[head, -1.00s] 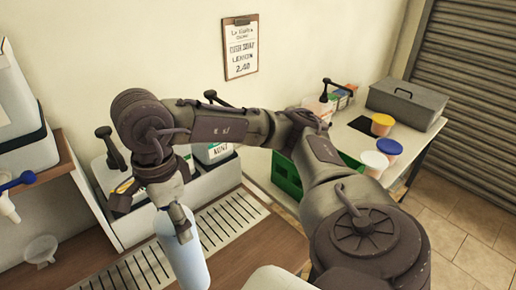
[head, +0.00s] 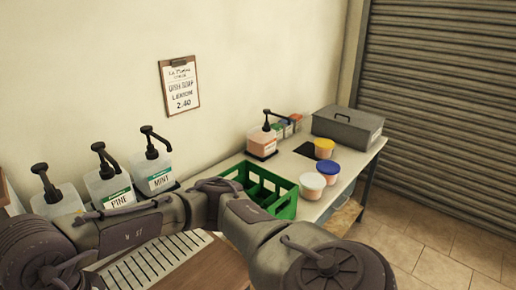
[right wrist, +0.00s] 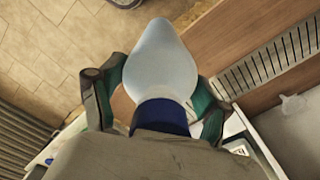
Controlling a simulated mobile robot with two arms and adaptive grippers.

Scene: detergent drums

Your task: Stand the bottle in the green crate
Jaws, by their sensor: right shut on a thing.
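The pale bottle (right wrist: 162,62) with a dark blue collar (right wrist: 160,115) shows in the right wrist view, its body pointing away from the camera. My right gripper (right wrist: 155,95) is shut on it, with a green-padded finger on each side. Floor tiles and the counter edge show beyond the bottle. In the head view the bottle and the right gripper are out of frame; only my arm crosses the bottom. The green crate (head: 286,211) stands on the counter beyond my arm, with dividers and compartments that look empty. Its near left part is hidden by my arm. My left gripper is in neither view.
Pump bottles labelled PINE (head: 115,189) and MINT (head: 155,172) stand left of the crate. White (head: 312,186), blue-lidded (head: 328,171) and yellow-lidded (head: 324,148) tubs stand right of it. A pump dispenser (head: 262,142) and a grey box (head: 347,129) stand behind. A slatted drain (head: 150,268) lies in front.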

